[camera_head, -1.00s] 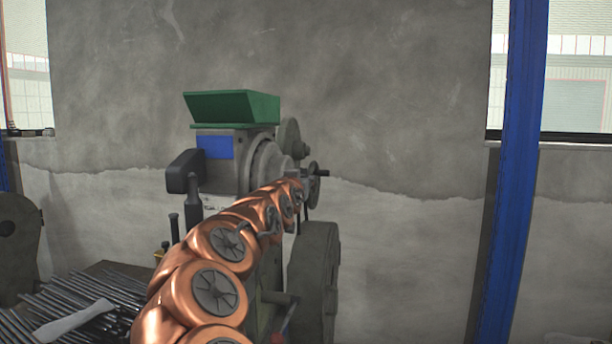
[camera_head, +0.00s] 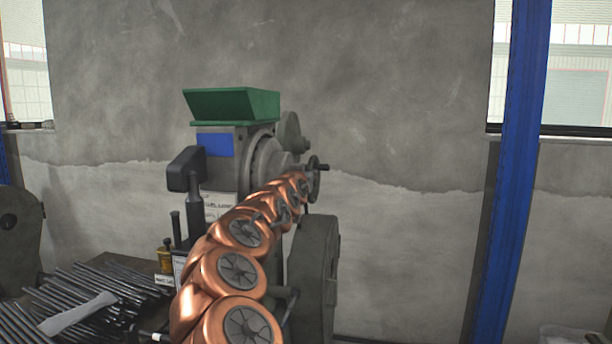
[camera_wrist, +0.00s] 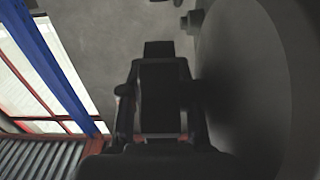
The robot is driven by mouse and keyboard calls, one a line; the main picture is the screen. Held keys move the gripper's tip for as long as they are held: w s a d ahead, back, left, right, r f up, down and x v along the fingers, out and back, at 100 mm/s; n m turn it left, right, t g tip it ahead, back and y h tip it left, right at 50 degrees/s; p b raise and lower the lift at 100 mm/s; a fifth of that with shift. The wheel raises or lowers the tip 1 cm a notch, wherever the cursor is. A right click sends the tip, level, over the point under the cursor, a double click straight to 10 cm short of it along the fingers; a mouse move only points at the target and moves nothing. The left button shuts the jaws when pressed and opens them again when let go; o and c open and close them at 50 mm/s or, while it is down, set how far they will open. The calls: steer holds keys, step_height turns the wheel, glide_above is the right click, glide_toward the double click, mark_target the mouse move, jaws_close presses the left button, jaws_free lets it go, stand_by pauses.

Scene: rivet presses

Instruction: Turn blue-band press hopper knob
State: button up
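The blue-band press (camera_head: 235,170) stands in the head view with a blue patch (camera_head: 216,145) on its grey body and a green hopper (camera_head: 232,106) on top. A small dark wheel-like knob (camera_head: 315,178) with a stub shows at its right side, just past the end of my copper arm. In the wrist view, my gripper (camera_wrist: 160,55) points up the picture beside a large grey round surface (camera_wrist: 255,75). The finger gap is dark and cannot be made out, nor can contact with the knob.
Dark rods (camera_head: 85,295) lie on a bench at lower left, near small bottles (camera_head: 165,260). A blue post (camera_head: 512,170) stands at right. The wall between press and post is clear.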

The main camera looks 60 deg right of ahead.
jaws_close()
steer(key=shift+r+h+b, duration=0.15)
steer(key=shift+h+b, duration=0.35)
steer(key=shift+t, duration=0.3)
steer(key=shift+o, duration=0.7)
jaws_free()
steer(key=shift+a, duration=0.2)
